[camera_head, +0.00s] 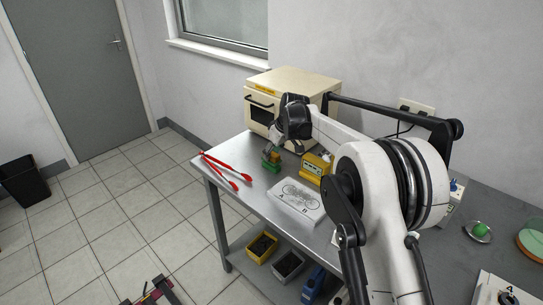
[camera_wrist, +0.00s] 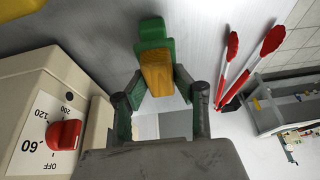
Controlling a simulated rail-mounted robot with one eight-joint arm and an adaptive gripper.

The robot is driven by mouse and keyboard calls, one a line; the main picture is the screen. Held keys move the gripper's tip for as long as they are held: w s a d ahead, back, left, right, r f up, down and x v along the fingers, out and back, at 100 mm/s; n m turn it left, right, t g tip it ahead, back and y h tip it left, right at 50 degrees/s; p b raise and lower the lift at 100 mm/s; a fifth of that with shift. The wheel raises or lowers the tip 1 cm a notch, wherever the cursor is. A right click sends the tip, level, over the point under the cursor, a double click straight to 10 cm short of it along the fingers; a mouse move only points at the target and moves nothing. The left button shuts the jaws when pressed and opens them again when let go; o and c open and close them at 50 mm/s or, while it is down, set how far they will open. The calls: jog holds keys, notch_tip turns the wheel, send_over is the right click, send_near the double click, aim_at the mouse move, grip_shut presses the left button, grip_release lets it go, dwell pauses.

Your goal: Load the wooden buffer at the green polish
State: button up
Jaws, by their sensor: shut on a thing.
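My gripper (camera_head: 274,151) is low over the left part of the metal table. In the wrist view its two fingers (camera_wrist: 162,98) are closed on the wooden buffer (camera_wrist: 157,76), a yellow-brown block. In the head view the green block (camera_head: 271,163) shows just under my gripper. I cannot tell whether buffer and green block touch, as the fingers hide the near side.
Red tongs (camera_head: 226,168) lie left of my gripper. A cream oven (camera_head: 293,88) stands behind, a yellow box (camera_head: 314,166) to the right. A white board with a drawing (camera_head: 297,201) lies in front. A green ball (camera_head: 480,229) rests on a dish at far right.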

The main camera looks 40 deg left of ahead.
aim_at(272, 153)
jog(key=shift+r+p, duration=0.8)
jog(key=shift+r, duration=1.95)
